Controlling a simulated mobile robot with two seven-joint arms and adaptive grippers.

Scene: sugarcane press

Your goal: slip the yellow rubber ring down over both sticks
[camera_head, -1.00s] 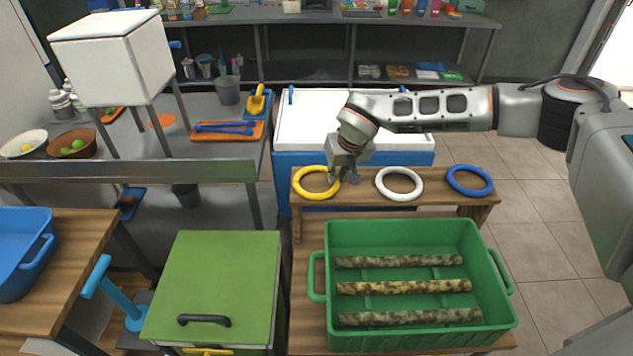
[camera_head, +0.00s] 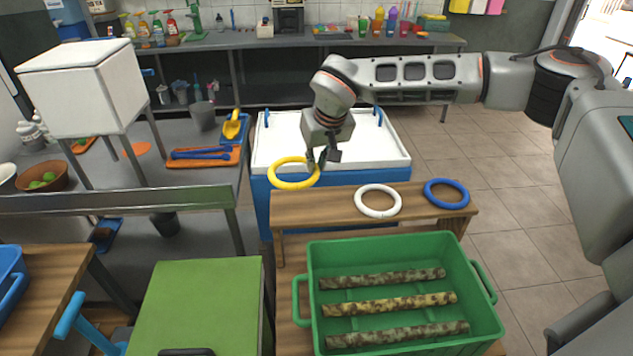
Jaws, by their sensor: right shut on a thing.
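The yellow rubber ring (camera_head: 272,180) is gripped at its right side by my right gripper (camera_head: 318,164), which is shut on it. The ring is held roughly flat, raised above the left end of the wooden shelf (camera_head: 300,202), in front of the white-topped blue chest. Several mottled sticks lie side by side in the green crate (camera_head: 402,246): a greenish one (camera_head: 382,279) at the back, a yellowish one (camera_head: 390,304) in the middle and a brownish one (camera_head: 398,335) in front. My left gripper is not in view.
A white ring (camera_head: 377,214) and a blue ring (camera_head: 446,206) lie on the wooden shelf. The blue chest (camera_head: 390,150) stands behind it. A green-topped cabinet (camera_head: 200,300) stands left of the crate. A metal counter and a white box on legs (camera_head: 85,95) are at left.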

